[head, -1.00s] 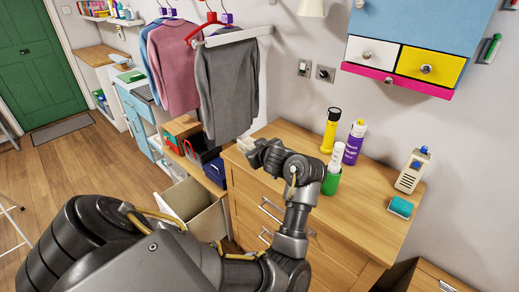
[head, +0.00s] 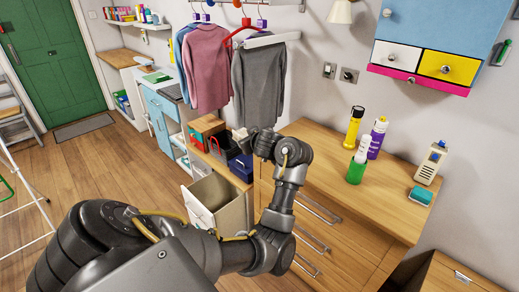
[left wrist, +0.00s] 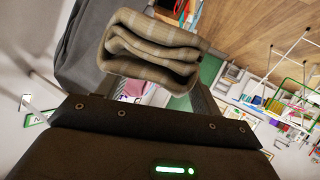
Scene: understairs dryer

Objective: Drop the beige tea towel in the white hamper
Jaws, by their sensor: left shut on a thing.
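My left gripper (head: 246,137) is at the far end of my left arm, over the left end of the wooden dresser. In the left wrist view it holds a folded beige tea towel (left wrist: 150,42) with a faint check. Only a small pale bit of the towel (head: 238,134) shows in the head view, behind my wrist. The white hamper (head: 198,212) stands open on the floor left of the dresser, below and left of the gripper. Its inside looks empty where it shows; my arm covers part of its front. My right gripper is out of view.
The wooden dresser (head: 365,185) carries a yellow torch (head: 353,126), bottles and a teal sponge (head: 420,196). Clothes hang on a rail above boxes (head: 207,127) behind the hamper. A white rack (head: 25,185) stands at left. The wooden floor between is clear.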

